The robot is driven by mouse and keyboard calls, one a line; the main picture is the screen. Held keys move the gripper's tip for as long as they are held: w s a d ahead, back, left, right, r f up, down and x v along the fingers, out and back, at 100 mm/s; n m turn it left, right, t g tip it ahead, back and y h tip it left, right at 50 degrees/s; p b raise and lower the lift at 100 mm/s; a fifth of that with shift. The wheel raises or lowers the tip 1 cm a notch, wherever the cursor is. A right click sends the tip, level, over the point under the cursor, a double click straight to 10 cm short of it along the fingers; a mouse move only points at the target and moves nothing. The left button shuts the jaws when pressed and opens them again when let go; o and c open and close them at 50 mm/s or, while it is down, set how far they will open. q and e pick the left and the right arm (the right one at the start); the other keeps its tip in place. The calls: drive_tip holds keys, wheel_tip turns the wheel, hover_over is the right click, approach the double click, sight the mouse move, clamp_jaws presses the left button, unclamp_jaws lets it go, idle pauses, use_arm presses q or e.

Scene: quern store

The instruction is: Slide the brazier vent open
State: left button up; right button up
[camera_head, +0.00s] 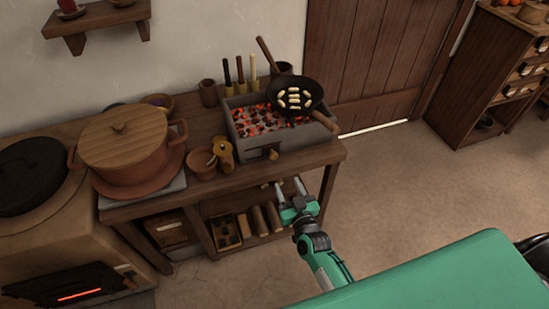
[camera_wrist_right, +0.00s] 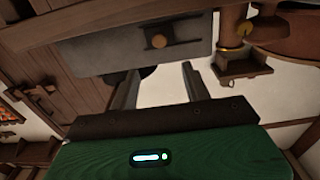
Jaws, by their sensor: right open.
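The brazier (camera_head: 302,137) is a grey box of glowing coals on the wooden table. Its vent (camera_head: 271,153) is a small dark plate with a knob low on the front wall. In the right wrist view, which looks upside down, the brazier's grey front (camera_wrist_right: 95,52) carries the dark vent (camera_wrist_right: 178,30) with a round wooden knob (camera_wrist_right: 158,41). My right gripper (camera_head: 288,184) is open and empty, in front of and below the vent, apart from it. Its two fingers (camera_wrist_right: 161,72) point toward the brazier front, with the knob roughly between their lines. My left gripper is out of view.
A black pan (camera_head: 307,89) with several pale pieces rests over the coals, its handle jutting past the right edge. A lidded pot (camera_head: 125,146) and small jars (camera_head: 202,163) stand left. A lower shelf (camera_head: 210,205) holds wooden blocks. The floor (camera_head: 430,190) at right is clear.

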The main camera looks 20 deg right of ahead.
sight(274, 157)
drive_tip(key=w, duration=1.1)
drive_tip(key=shift+w+a, duration=0.2)
drive_tip(key=shift+w, duration=0.05)
clamp_jaws()
